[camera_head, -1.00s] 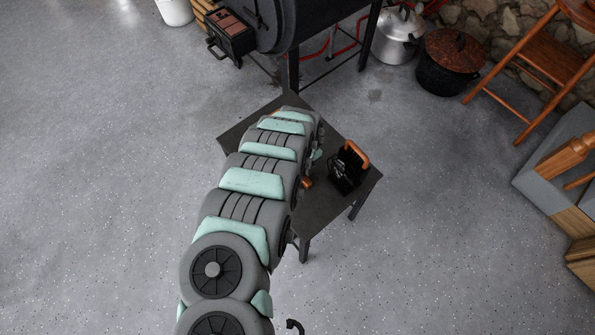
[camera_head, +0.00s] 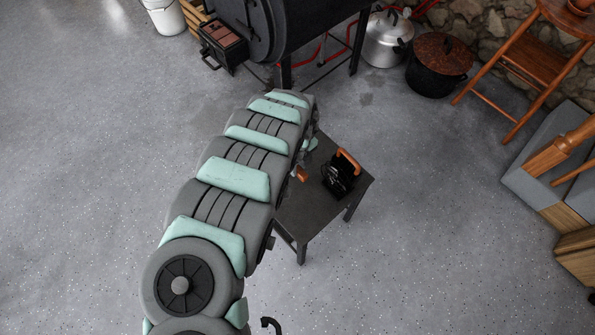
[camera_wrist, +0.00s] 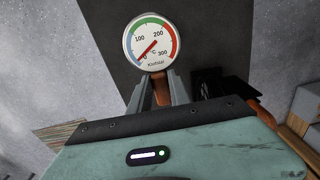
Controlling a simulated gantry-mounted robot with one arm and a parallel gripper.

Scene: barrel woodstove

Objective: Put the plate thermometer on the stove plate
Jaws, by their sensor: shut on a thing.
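The plate thermometer (camera_wrist: 151,41) has a round white dial with blue, green and red bands, and its face shows in the wrist view. My gripper (camera_wrist: 161,88) is shut on its copper-coloured stem, with grey fingers on both sides. The dial stands out beyond the fingertips, over a dark small table. In the head view my arm hides the dial and most of the gripper. The black barrel stove (camera_head: 300,28) stands at the top of the head view, beyond the table. I cannot make out its plate.
The dark table (camera_head: 308,212) carries a black item with an orange-brown handle (camera_head: 339,178). A silver pot (camera_head: 387,42) and a dark lidded pot (camera_head: 438,68) stand right of the stove. The floor at left is clear.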

